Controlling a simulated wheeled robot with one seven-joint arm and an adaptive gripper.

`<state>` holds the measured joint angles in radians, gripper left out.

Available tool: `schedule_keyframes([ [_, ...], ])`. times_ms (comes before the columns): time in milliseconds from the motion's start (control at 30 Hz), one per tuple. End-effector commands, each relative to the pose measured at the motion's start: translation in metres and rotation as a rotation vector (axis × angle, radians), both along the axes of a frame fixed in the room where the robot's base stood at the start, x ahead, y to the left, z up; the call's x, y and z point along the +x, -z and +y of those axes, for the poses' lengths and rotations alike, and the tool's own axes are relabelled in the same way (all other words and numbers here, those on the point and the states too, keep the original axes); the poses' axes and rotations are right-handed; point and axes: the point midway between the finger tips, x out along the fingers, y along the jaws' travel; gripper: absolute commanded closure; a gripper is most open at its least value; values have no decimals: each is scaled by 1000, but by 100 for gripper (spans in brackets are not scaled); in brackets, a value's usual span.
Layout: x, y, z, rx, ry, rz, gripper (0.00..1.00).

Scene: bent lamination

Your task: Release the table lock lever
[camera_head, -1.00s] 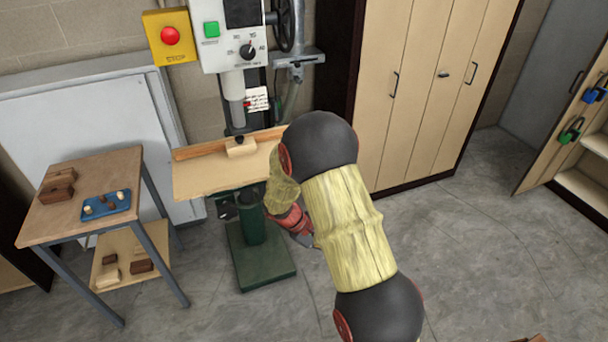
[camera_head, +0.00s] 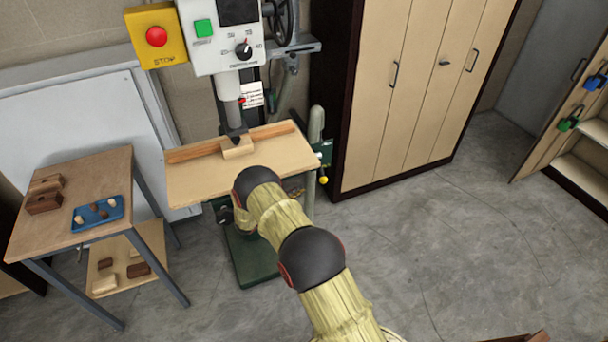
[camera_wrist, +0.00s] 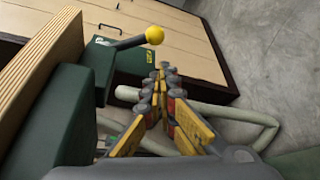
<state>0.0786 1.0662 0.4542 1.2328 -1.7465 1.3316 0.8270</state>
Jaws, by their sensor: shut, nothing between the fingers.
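The lever with a yellow ball knob (camera_wrist: 154,35) and a thin grey rod sits on a dark green bracket (camera_wrist: 103,68) in the wrist view. In the head view the yellow knob (camera_head: 323,180) shows beside the right edge of the drill press table (camera_head: 285,157). My gripper (camera_wrist: 165,68) is shut and empty, its fingertips together. In the wrist picture the tips appear just below the knob, apart from it; the depth between them is unclear. In the head view my arm hides the gripper.
A pale hose or pipe (camera_wrist: 215,112) passes behind my fingers. A wooden fence (camera_head: 195,150) and a small block (camera_head: 238,148) are on the table. A side table (camera_head: 75,245) stands left, tall cabinets (camera_head: 410,90) behind right. The floor at right is clear.

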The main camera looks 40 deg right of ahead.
Motion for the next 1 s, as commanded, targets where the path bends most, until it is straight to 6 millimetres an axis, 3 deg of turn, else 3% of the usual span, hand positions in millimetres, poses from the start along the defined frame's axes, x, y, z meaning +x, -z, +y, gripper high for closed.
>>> schedule_keyframes([
  [200, 6, -11, 0, -24, -12, -107, 100],
  [667, 6, -10, -4, -20, -7, -119, 100],
  [1000, 15, -3, -55, -20, -5, -117, 100],
])
